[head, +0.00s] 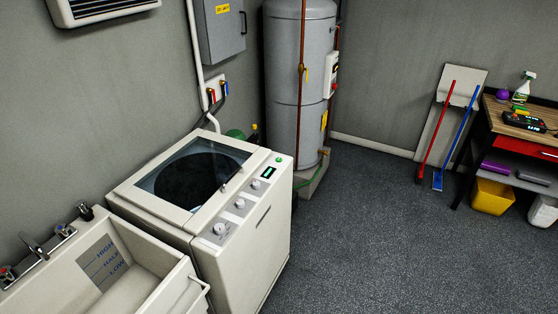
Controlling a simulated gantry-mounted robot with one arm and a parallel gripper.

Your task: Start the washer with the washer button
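The washer (262,235) is a cream top-loader against the left wall. Its lid (158,181) has a dark glass pane and appears closed, with a dark round drum showing through. The sloped front panel carries several round knobs (220,229) and a small dark display with green digits (268,172). A small green round button (279,159) sits at the panel's far right end, beyond the display; I take it as the washer button. My gripper is not in view.
A utility sink (174,287) adjoins the washer's left side. A grey water heater (303,90) with copper pipes stands behind the washer. A workbench (500,119) with bins and tools is at the right. The dark floor (365,235) between is clear.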

